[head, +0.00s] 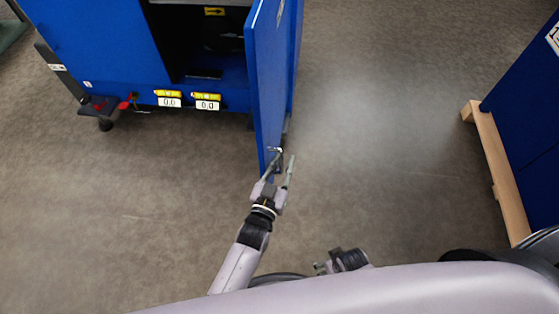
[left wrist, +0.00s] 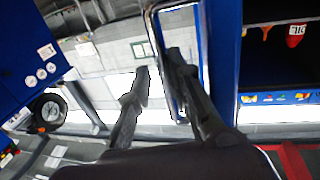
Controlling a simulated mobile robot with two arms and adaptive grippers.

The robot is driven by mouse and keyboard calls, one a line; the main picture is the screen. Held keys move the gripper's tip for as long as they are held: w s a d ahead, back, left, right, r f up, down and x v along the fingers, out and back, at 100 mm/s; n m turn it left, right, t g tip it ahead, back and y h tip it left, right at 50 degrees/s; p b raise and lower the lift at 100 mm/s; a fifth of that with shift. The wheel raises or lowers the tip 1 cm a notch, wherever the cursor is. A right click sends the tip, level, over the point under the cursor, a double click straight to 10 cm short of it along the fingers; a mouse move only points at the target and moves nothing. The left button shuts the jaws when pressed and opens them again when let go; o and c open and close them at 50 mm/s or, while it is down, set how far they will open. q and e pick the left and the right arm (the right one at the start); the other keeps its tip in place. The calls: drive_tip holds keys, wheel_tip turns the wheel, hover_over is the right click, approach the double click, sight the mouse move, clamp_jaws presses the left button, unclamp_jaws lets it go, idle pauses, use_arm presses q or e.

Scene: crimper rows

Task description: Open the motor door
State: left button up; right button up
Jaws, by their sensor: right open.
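The blue motor door (head: 265,80) stands swung open from the blue cabinet (head: 95,40), jutting toward me and exposing the dark inside. My left gripper (head: 281,162) is at the near lower end of the door, by a small metal handle (head: 278,150). In the left wrist view, the left gripper (left wrist: 158,75) has its two fingers apart. A silver handle bar (left wrist: 157,62) runs between them, with the right finger overlapping the handle loop. I cannot tell whether either finger touches it. My right gripper (head: 328,266) is low, apart from the door and partly hidden by my body.
Yellow-and-white labels (head: 207,101) sit on the cabinet's lower front. A caster and red part (head: 125,104) are at its left corner. Another blue unit on a wooden base (head: 492,160) stands at the right. The floor (head: 390,120) between them is clear.

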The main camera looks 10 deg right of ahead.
use_arm(q)
drive_tip(key=shift+w+d+r, duration=0.1)
drive_tip(key=shift+w+r, duration=0.15)
drive_tip(key=shift+w, duration=0.1)
drive_tip(key=shift+f, duration=0.1)
drive_tip(key=shift+s+a+f, duration=0.1)
drive_tip(key=shift+s+a, duration=0.05)
drive_tip(key=shift+a, duration=0.05)
drive_tip(key=v, duration=1.1)
drive_tip(key=shift+s+a, duration=0.15)
drive_tip(key=shift+s, duration=0.2)
